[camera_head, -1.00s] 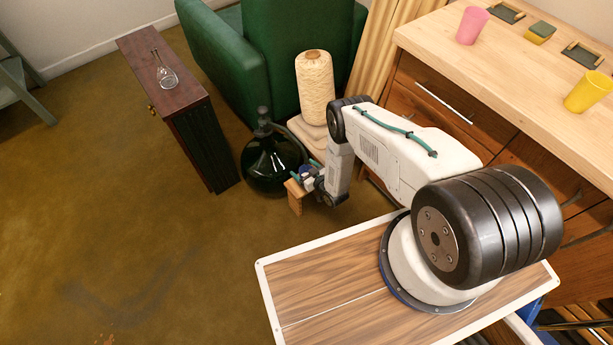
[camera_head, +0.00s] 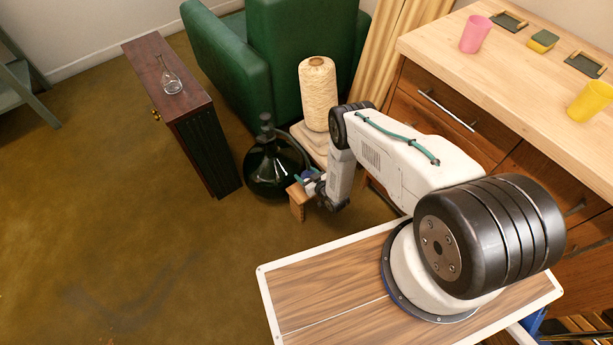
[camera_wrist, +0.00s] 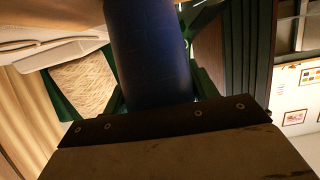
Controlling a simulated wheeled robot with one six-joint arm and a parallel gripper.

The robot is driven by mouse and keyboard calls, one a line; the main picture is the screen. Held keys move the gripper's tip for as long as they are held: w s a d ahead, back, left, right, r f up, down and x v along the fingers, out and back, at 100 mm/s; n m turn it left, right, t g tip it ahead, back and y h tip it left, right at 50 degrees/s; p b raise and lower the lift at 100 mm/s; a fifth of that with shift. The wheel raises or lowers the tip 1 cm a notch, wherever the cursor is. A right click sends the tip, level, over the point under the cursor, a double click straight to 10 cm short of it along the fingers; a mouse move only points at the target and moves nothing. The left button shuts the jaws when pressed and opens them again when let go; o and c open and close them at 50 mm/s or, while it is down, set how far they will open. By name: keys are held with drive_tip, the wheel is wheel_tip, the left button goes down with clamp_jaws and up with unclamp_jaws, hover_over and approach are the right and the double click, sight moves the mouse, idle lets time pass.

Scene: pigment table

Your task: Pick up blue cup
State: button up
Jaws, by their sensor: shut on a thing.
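The blue cup (camera_wrist: 148,50) fills the upper middle of the wrist view, dark blue and close to the camera. My gripper (camera_wrist: 157,86) is shut on it, with the green fingers at its two sides. The far end of the cup runs out of the top of the wrist view. In the head view my gripper (camera_head: 309,182) is small and hangs low in front of the dark glass jug, with only a bit of blue showing at it. Most of the cup is hidden there.
A dark glass jug (camera_head: 268,172) and a cone of yarn (camera_head: 317,95) stand close behind my gripper. A green armchair (camera_head: 285,50) is behind them. A narrow dark cabinet (camera_head: 195,125) bears a glass vessel (camera_head: 170,80). The counter (camera_head: 455,35) holds pink (camera_head: 475,34) and yellow (camera_head: 589,101) cups. Open floor lies left.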

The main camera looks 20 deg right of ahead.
drive_tip(key=s+a+r, duration=0.1)
drive_tip(key=s+r, duration=0.1)
drive_tip(key=s, duration=0.5)
drive_tip(key=s+a+r, duration=0.2)
drive_tip(key=s, duration=0.6)
drive_tip(key=shift+s+r, duration=0.3)
drive_tip(key=shift+a, duration=0.1)
idle(1.8)
